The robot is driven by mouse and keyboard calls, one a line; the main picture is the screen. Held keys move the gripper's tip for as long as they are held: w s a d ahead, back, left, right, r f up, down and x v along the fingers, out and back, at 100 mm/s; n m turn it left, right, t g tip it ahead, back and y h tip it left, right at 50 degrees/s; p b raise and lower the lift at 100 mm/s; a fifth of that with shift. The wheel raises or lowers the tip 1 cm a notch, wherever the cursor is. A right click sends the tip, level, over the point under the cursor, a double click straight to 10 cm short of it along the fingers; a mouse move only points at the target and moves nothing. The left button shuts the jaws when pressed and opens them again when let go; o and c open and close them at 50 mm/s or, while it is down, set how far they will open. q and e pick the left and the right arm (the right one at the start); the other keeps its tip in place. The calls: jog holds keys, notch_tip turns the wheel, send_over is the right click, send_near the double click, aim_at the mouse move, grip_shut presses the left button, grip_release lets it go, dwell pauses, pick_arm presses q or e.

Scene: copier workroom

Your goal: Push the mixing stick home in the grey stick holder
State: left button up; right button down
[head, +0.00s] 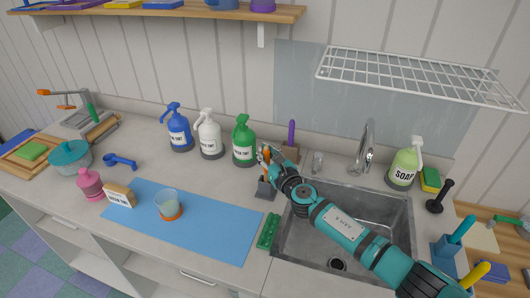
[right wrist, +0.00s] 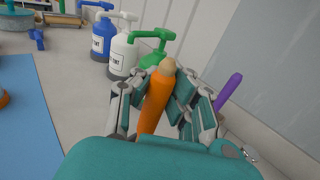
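The mixing stick shows in the head view as an orange handle (head: 266,154) at my right gripper (head: 270,160). In the right wrist view the orange mixing stick (right wrist: 155,103) with a pale round tip stands between the fingers of my right gripper (right wrist: 165,90), which look closed on it. The grey stick holder (head: 265,188) stands on the counter just below, left of the sink. The stick is above the holder; how deep it sits is hidden by the gripper and too small to tell. My left gripper is not in view.
A brown holder with a purple stick (head: 291,135) stands close behind. Green (head: 244,143), white and blue pump bottles stand to the left. A blue mat (head: 215,232) with a cup (head: 168,202), a green block (head: 268,231) and the sink (head: 300,250) lie nearby.

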jog(key=shift+f+b, duration=0.8)
jog(key=shift+f, duration=0.15)
jog(key=c, duration=1.4)
grip_release()
jog(key=shift+r, duration=0.1)
jog(key=shift+s, duration=0.1)
jog(key=v, duration=1.2)
